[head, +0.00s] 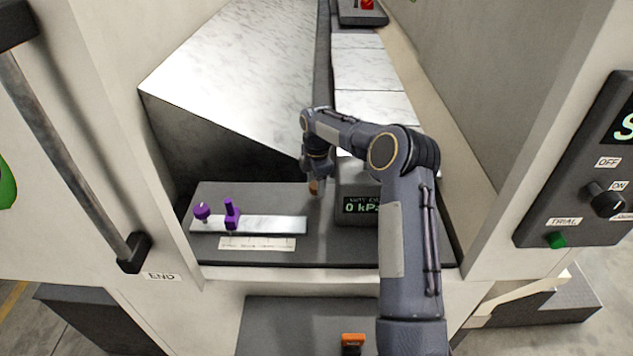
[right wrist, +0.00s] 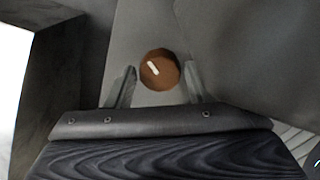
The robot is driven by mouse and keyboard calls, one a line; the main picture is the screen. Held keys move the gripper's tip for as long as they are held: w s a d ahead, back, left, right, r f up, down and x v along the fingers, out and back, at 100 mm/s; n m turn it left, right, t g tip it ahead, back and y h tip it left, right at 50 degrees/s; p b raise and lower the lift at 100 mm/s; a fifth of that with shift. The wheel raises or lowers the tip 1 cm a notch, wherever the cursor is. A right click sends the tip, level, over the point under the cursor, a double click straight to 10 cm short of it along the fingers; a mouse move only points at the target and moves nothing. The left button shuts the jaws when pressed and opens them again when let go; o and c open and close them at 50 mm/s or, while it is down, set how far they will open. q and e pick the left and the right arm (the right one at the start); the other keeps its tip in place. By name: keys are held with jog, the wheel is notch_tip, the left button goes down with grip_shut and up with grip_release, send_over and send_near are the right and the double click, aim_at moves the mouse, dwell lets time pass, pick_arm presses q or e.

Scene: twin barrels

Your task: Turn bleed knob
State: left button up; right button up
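The bleed knob looks to be the brown round knob (right wrist: 160,69) with a short white pointer line, seen from above in the right wrist view. In the head view only a bit of the brown knob (head: 314,187) shows below my right gripper (head: 316,172). My right gripper (right wrist: 157,88) has its two fingers apart, one on each side of the knob. A gap shows on the left side; I cannot tell whether the right finger touches it. My left gripper is not in view.
A display box (head: 357,205) reading 0 kPa stands just right of the knob. Purple knobs (head: 231,213) sit on a pale plate (head: 270,225) to the left. A white-topped block (head: 230,75) rises behind. A control panel (head: 590,185) is at the far right, a bar handle (head: 70,160) at the left.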

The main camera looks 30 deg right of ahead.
jog(key=shift+o, duration=1.1)
notch_tip(320, 180, up, 8)
jog(key=shift+s+f+b, duration=0.1)
jog(key=shift+b, duration=0.65)
